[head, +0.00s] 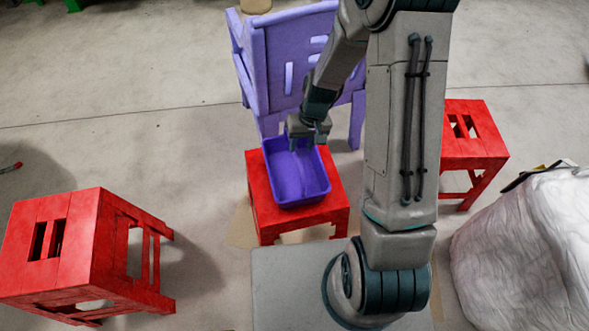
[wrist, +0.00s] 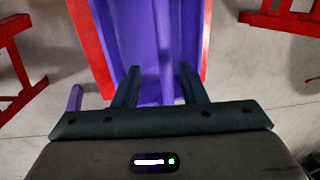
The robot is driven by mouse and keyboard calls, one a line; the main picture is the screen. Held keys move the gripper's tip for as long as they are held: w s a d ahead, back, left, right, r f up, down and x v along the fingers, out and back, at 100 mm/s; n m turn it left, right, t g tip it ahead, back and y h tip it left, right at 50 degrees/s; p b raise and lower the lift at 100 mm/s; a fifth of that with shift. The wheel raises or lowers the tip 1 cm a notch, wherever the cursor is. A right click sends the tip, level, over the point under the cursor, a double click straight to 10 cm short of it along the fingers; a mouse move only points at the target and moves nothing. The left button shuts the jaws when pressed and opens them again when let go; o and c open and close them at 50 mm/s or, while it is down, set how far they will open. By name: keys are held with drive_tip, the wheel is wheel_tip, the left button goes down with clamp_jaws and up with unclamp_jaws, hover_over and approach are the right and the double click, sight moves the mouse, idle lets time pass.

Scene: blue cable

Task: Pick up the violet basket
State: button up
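The violet basket (head: 300,186) is an open rectangular tub on top of a red stool (head: 338,212) in the middle of the head view. My gripper (head: 308,142) is at the basket's far end, pointing down, over or at the far rim. In the wrist view the basket (wrist: 150,35) fills the upper middle, and the two dark fingers of my gripper (wrist: 158,85) stand apart in front of its violet surface. No object shows clamped between them. I cannot tell whether the fingers touch the basket's rim.
A violet chair (head: 285,45) stands just behind the basket. Other red stools stand at the left (head: 75,245) and at the right (head: 475,140). A white wrapped bundle (head: 530,250) lies at the lower right. Bare floor lies at the upper left.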

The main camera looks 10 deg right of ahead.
sight(296, 151)
drive_tip(key=shift+w+a+f, duration=0.1)
drive_tip(key=shift+a+f, duration=0.2)
drive_tip(key=shift+f, duration=0.55)
drive_tip(key=shift+w+a+f, duration=0.1)
drive_tip(key=shift+a+f, duration=0.2)
drive_tip(key=shift+f, duration=0.6)
drive_tip(key=shift+w+a+f, duration=0.1)
drive_tip(key=shift+a+f, duration=0.2)
drive_tip(key=shift+f, duration=0.55)
clamp_jaws()
